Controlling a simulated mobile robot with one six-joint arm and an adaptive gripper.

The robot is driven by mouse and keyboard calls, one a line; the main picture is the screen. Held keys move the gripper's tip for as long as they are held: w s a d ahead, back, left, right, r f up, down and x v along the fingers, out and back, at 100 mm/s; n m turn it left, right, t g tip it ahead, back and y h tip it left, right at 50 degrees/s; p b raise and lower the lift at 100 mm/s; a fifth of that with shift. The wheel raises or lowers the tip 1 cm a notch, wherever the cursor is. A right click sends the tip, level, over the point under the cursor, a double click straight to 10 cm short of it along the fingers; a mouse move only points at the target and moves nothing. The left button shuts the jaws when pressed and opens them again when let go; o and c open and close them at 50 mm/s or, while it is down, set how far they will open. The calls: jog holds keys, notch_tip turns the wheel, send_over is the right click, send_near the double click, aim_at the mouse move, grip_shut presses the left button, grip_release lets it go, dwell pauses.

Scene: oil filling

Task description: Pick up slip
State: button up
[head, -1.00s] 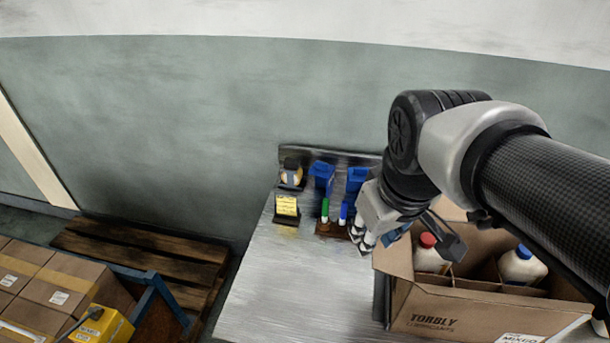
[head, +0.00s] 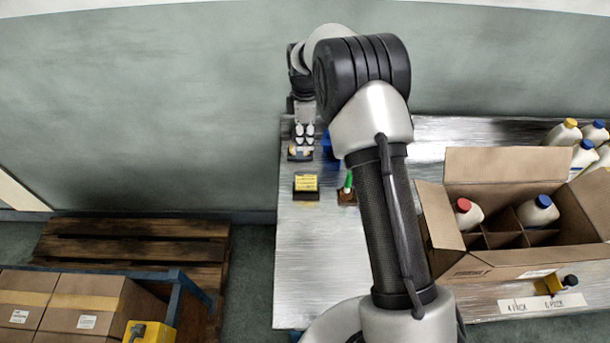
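A small yellow pad with dark print (head: 306,182), which looks like the slips, sits in a black holder on the metal table's left part. My gripper (head: 304,142) is at the table's far left corner, behind the pad and apart from it. It points down over a small dark holder with a pale item (head: 300,153), partly hidden by the fingers. The fingers are too small in view to tell how far apart they are or whether they touch anything.
A pen stand with a green marker (head: 348,182) and a blue container (head: 330,147) are partly behind my arm. An open carton (head: 470,262) with red-capped and blue-capped bottles stands right. More bottles (head: 563,134) stand far right. The metal table (head: 310,260) is clear at front left.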

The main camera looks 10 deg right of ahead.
notch_tip(320, 180, down, 11)
jog(key=b, duration=0.2)
send_over(306, 183)
notch_tip(306, 183, down, 6)
jog(key=shift+w+r, duration=0.1)
jog(key=shift+r, duration=0.15)
jog(key=shift+c, duration=0.5)
grip_shut()
